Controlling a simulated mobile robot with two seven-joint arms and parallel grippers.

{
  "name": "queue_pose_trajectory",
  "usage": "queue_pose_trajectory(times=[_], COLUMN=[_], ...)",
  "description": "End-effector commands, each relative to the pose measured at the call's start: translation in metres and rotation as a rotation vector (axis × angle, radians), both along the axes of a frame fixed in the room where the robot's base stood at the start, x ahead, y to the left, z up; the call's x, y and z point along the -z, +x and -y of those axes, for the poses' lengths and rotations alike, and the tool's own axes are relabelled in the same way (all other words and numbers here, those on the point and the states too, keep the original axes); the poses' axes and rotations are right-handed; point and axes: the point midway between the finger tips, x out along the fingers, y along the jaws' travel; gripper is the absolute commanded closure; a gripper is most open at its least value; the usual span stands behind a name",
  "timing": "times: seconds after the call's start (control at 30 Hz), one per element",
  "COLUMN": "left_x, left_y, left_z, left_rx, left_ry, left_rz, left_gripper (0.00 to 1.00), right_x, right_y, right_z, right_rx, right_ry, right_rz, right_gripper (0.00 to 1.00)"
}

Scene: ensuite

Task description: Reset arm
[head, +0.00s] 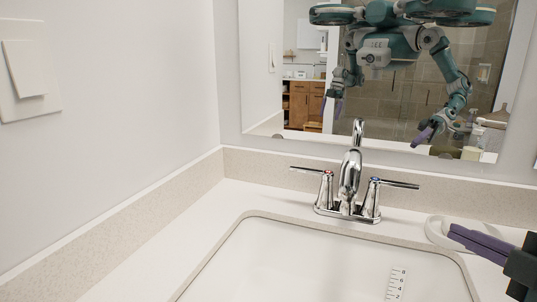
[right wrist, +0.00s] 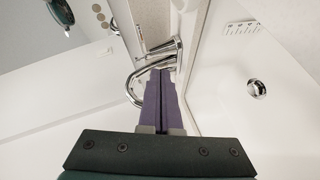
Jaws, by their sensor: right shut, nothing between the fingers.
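My right gripper (head: 455,233) comes in at the right edge of the head view, over the counter right of the faucet. Its purple fingers are together with nothing between them. In the right wrist view the shut fingers (right wrist: 160,82) point toward the chrome faucet (right wrist: 145,75); whether they touch it cannot be told.
The chrome faucet (head: 350,180) with two lever handles stands behind the white sink (head: 300,262). A white strip with numbers (head: 396,284) shows in the sink. A white rounded object (head: 434,228) lies by the right fingertips. The left counter (head: 160,240) is clear. A wall switch (head: 25,70) is at left.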

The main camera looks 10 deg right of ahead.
Motion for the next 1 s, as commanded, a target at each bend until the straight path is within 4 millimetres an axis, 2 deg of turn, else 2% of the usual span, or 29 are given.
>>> queue_pose_trajectory(times=[0.03, 0.17, 0.33, 0.47, 0.63, 0.7, 0.87, 1.0], left_x=[-0.018, -0.040, -0.065, -0.081, -0.099, -0.130, -0.185, -0.243], left_y=[0.000, 0.000, 0.000, -0.001, -0.001, -0.001, -0.001, -0.001], left_z=[0.000, 0.000, 0.001, 0.001, 0.001, 0.001, 0.001, 0.001], left_rx=[-0.001, -0.001, -0.003, -0.003, -0.003, -0.003, -0.002, -0.002], left_ry=[-0.001, -0.002, -0.004, -0.004, -0.004, -0.003, -0.003, -0.003], left_rz=[0.000, -0.001, -0.002, -0.002, -0.002, -0.006, -0.001, -0.001], left_gripper=[0.00, 0.00, 0.00, 0.00, 0.00, 0.00, 0.00, 0.00], right_x=[-0.006, -0.002, -0.012, -0.031, -0.069, -0.099, -0.153, -0.210], right_y=[-0.008, -0.042, -0.108, -0.159, -0.226, -0.226, -0.226, -0.225], right_z=[-0.019, -0.059, -0.110, -0.142, -0.176, -0.175, -0.174, -0.174], right_rx=[0.056, 0.244, 0.476, 0.622, 0.783, 0.788, 0.786, 0.786], right_ry=[0.085, 0.307, 0.558, 0.697, 0.826, 0.821, 0.816, 0.814], right_rz=[-0.059, -0.255, -0.529, -0.716, -0.940, -0.942, -0.940, -0.939], right_gripper=[1.00, 1.00, 1.00, 1.00, 1.00, 1.00, 1.00, 1.00])
